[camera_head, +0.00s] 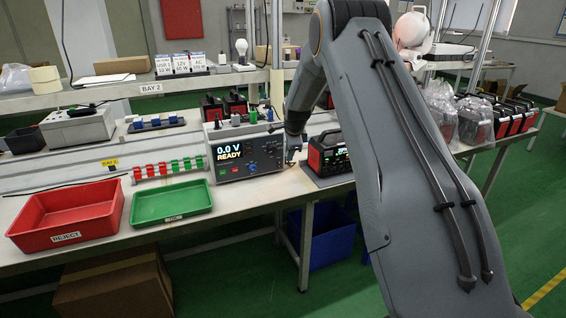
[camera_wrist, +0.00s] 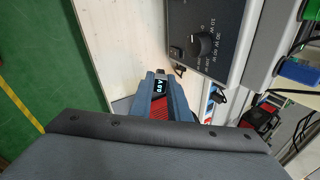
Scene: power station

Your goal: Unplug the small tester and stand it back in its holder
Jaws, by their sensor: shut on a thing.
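The small tester (camera_wrist: 160,86), a dark block with a small lit display, sits between the fingers of my gripper (camera_wrist: 161,92) in the wrist view. My gripper is shut on it. In the head view my gripper (camera_head: 292,152) is low at the bench front, between the grey test unit (camera_head: 240,168) and the red-black power station (camera_head: 323,157). I cannot tell whether the tester is in a socket. Green (camera_head: 253,116) and blue (camera_head: 235,119) pieces stand on top of the test unit. I cannot make out the tester's holder for certain.
The test unit reads 0.0 V READY. A red reject bin (camera_head: 68,214), a green tray (camera_head: 170,203) and a row of red and green pieces (camera_head: 168,169) lie to the left. More power stations stand behind. Bare bench shows in front of the test unit.

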